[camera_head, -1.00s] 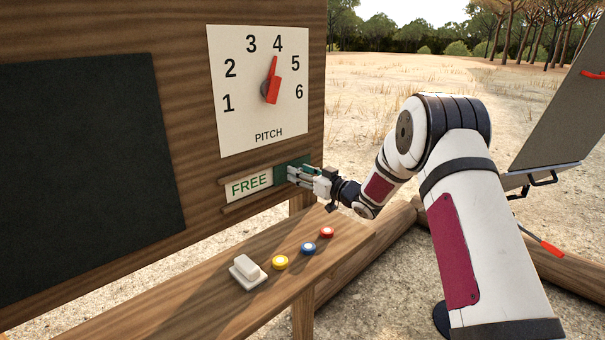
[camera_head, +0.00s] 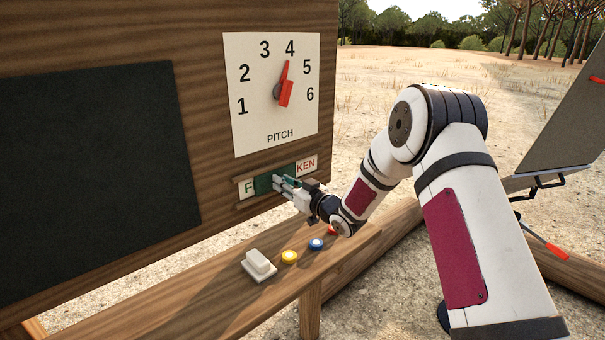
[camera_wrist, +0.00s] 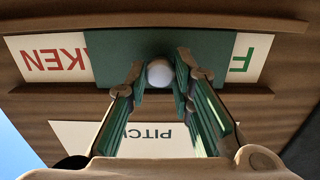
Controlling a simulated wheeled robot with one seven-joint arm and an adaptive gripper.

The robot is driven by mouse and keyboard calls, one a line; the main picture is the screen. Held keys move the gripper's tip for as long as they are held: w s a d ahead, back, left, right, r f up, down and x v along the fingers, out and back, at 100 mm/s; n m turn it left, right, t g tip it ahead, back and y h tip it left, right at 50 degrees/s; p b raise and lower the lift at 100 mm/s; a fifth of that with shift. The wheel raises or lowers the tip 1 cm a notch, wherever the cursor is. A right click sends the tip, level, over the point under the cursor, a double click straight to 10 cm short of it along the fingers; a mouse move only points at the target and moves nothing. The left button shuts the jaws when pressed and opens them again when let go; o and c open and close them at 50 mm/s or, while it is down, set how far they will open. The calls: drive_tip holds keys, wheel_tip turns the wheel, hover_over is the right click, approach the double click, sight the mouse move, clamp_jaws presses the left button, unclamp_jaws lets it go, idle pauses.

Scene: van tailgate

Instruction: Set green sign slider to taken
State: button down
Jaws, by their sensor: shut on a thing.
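The green sign slider (camera_head: 264,184) sits in its wooden rails below the pitch dial. It covers the middle of the sign strip (camera_head: 306,166). An "F" shows at the strip's left end and "KEN" at its right end. My gripper (camera_head: 279,181) is at the slider's front. In the wrist view, upside down, the green slider (camera_wrist: 115,58) has a round pale knob (camera_wrist: 160,73), and my gripper's fingers (camera_wrist: 160,80) are shut on that knob, one on each side.
The pitch dial (camera_head: 250,120) with a red pointer (camera_head: 285,92) is above, near 4. A shelf below holds a white rocker switch (camera_head: 259,264), a yellow button (camera_head: 289,257), a blue button (camera_head: 316,244) and a partly hidden red button (camera_head: 332,231). A dark board (camera_head: 90,170) is at left.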

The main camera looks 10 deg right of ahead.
sight(261, 184)
drive_tip(key=s+a, duration=0.2)
drive_tip(key=a, duration=0.1)
drive_tip(key=s+a+p, duration=0.1)
drive_tip(key=shift+s+a, duration=0.1)
drive_tip(key=shift+a, duration=0.3)
drive_tip(key=c, duration=1.4)
unclamp_jaws()
drive_tip(key=shift+s+a, duration=0.1)
drive_tip(key=shift+s+d, duration=0.1)
drive_tip(key=shift+d, duration=0.15)
drive_tip(key=v, duration=1.1)
drive_tip(key=shift+s, duration=0.25)
drive_tip(key=shift+d, duration=0.15)
drive_tip(key=shift+r, duration=0.1)
